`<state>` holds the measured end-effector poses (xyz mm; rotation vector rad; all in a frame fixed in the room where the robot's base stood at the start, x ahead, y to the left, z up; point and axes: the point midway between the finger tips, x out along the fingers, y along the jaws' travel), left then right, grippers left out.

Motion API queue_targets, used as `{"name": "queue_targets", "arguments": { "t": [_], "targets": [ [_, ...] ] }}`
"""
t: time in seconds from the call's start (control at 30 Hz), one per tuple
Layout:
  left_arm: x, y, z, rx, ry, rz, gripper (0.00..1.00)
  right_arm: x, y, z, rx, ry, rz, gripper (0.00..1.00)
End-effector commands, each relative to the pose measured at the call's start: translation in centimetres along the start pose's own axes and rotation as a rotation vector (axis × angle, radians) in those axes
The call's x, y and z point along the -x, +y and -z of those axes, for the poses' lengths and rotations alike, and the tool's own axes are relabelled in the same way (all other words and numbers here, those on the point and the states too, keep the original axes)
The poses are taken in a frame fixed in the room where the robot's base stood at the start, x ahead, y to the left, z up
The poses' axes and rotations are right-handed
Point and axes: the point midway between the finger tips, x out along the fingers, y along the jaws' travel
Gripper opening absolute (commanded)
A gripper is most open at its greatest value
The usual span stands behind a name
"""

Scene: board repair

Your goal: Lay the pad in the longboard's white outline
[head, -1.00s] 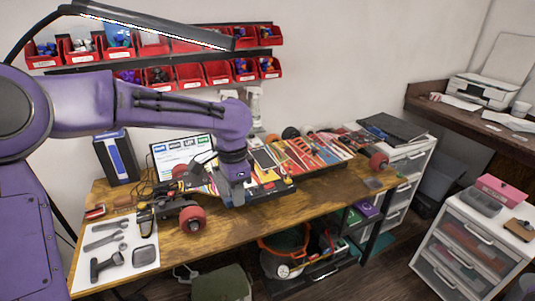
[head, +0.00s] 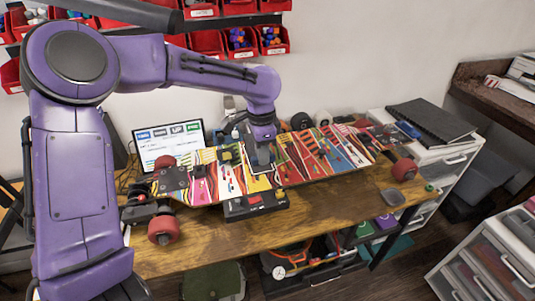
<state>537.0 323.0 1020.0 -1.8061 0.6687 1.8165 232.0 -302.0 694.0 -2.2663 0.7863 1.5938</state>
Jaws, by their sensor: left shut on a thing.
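The longboard (head: 201,188) lies across the workbench with its bright striped, patterned deck facing up and red wheels at its ends. My left gripper (head: 261,160) points down over the middle of the deck, shut on a small dark grey piece that looks like the pad; the fingers hide most of it. Pale lines of the white outline show on the deck around and below the fingertips, partly covered by the gripper. I cannot tell whether the pad touches the deck. My right gripper is not in view.
A black box with a red display (head: 256,205) stands at the front side of the board. A laptop (head: 170,142) is behind its left part. Red bins (head: 241,38) hang on the wall.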

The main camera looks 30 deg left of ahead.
Motion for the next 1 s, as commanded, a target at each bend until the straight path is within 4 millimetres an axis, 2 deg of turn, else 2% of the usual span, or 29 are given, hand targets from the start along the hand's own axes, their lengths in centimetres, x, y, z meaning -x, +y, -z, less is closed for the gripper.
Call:
{"name": "queue_targets", "arguments": {
  "t": [0.13,0.3,0.4,0.5,0.7,0.97,1.0],
  "targets": [
    [-1.8,-4.3,1.5,0.006,-0.006,-0.007,0.0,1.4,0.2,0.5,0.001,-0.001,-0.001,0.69],
    [-6.0,-7.3,2.9,0.002,-0.012,-0.011,0.0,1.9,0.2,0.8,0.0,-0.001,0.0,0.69],
    [-7.3,-8.3,3.4,0.0,-0.011,-0.009,0.0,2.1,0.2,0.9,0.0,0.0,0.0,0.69],
    [-8.3,-9.1,3.5,0.001,-0.013,-0.01,0.0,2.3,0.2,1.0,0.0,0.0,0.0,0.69],
    [-11.2,-9.0,3.5,0.0,-0.012,-0.009,0.0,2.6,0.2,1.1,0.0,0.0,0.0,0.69],
    [-11.4,-9.0,3.5,0.0,-0.011,-0.008,0.0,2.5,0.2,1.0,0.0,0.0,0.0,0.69],
    [-11.5,-9.0,3.5,0.0,-0.011,-0.008,0.21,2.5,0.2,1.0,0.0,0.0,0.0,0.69]
  ]
}}
